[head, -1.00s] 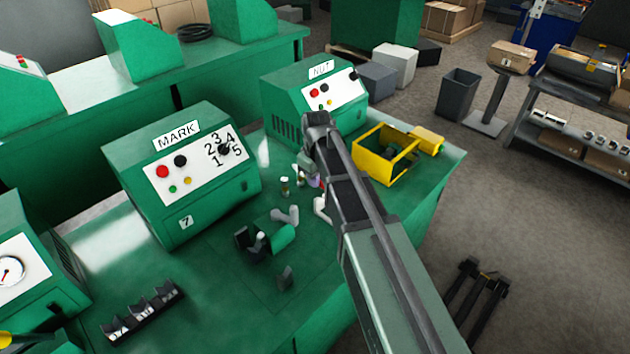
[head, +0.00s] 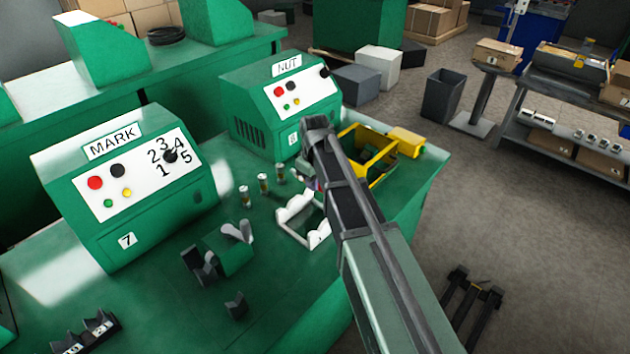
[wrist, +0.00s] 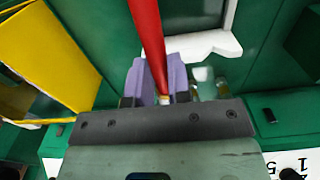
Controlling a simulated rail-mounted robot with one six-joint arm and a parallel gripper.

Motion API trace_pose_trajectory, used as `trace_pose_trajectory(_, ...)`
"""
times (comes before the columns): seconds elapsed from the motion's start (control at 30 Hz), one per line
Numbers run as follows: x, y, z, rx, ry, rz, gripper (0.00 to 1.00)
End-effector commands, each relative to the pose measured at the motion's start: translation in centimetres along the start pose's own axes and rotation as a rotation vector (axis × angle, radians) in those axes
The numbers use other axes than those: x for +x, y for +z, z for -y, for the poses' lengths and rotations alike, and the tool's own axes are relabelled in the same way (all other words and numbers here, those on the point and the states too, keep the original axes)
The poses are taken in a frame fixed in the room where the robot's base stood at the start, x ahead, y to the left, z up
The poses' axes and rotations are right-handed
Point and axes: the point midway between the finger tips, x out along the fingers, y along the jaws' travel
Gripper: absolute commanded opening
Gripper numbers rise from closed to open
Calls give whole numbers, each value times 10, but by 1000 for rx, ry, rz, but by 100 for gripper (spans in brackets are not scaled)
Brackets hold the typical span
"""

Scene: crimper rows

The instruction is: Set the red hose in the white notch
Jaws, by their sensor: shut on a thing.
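The red hose (wrist: 146,35) shows in the wrist view, running up from my gripper (wrist: 160,82) to the top edge. My gripper is shut on it, with purple pieces on both sides of the hose at the grip. The white notch piece (wrist: 200,44) lies just beyond and to the right of the hose; the two look close, and I cannot tell whether they touch. In the head view the white frame with notched ends (head: 291,238) stands on the green bench, left of my arm. My arm hides the hose and most of the grip there.
A yellow bin (head: 372,142) is behind my arm on the bench. Several small upright cylinders (head: 263,184) stand left of it. A green holder with dark ends (head: 222,250) and a dark block (head: 236,306) sit to the left. The MARK machine (head: 125,190) and NUT machine (head: 283,100) stand behind.

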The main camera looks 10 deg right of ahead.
Motion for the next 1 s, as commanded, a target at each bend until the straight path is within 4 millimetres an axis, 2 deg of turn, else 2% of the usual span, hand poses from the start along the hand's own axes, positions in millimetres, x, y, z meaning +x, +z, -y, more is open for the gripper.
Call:
trace_pose_trajectory(0.03, 17, 0, 0, 0, 0, 0, 0)
trace_pose_trajectory(0.3, 54, 0, 0, 0, 0, 0, 0)
trace_pose_trajectory(0.43, 60, 0, 0, 0, 0, 0, 0)
trace_pose_trajectory(0.67, 59, 0, 0, 0, 0, 0, 0)
trace_pose_trajectory(0.7, 59, 0, 0, 0, 0, 0, 20)
trace_pose_trajectory(0.8, 59, 0, 0, 0, 0, 0, 35)
trace_pose_trajectory(0.9, 59, 0, 0, 0, 0, 0, 48)
trace_pose_trajectory(1.0, 59, 0, 0, 0, 0, 0, 48)
